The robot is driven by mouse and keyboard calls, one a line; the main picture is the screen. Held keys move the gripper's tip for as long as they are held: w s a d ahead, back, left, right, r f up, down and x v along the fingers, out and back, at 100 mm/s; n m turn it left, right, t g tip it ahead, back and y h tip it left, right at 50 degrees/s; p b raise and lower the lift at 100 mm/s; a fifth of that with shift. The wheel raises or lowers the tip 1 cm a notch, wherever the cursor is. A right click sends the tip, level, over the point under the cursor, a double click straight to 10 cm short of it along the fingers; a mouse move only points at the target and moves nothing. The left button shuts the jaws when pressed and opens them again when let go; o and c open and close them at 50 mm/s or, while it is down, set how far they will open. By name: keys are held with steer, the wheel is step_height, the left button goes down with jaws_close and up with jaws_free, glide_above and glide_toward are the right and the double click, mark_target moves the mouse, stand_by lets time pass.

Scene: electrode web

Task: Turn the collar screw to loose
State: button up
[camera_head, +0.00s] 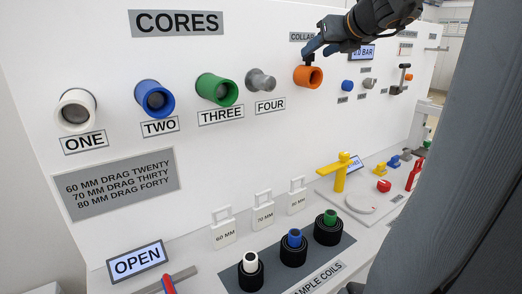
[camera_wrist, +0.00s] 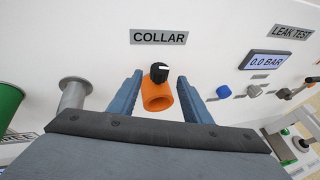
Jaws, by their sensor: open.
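The orange collar (camera_head: 308,77) juts from the white panel below its COLLAR label. It also shows in the wrist view (camera_wrist: 157,97). A black collar screw (camera_wrist: 159,72) with a white mark on it stands on top of the collar. In the head view the screw (camera_head: 308,59) is partly hidden by my gripper. My gripper (camera_wrist: 158,85) is open, with one blue-grey finger on each side of the collar and screw. In the head view my gripper (camera_head: 318,48) reaches in from above right.
Left of the collar, a grey core tube (camera_head: 261,80) and a green core tube (camera_head: 217,89) stick out of the panel. To the right are a 0.0 BAR display (camera_wrist: 268,60) and a blue knob (camera_wrist: 223,92). A shelf below holds sample coils (camera_head: 293,249) and a yellow tap-like fitting (camera_head: 341,172).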

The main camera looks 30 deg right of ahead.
steer(key=a+f+v, duration=0.1)
steer(key=v, duration=0.4)
steer(key=s+a+f+n+g+y+p, duration=0.1)
steer(key=a+f+n+g, duration=0.3)
steer(key=a+f+n, duration=0.4)
steer(key=s+a+f+n+g+y+p, duration=0.2)
steer(key=a+f+n+g+p, duration=0.2)
steer(key=a+f+n, duration=0.5)
steer(key=shift+s+f+n, duration=0.3)
steer(key=shift+f+n, duration=1.4)
steer(key=shift+f, duration=1)
steer(key=shift+a, duration=0.15)
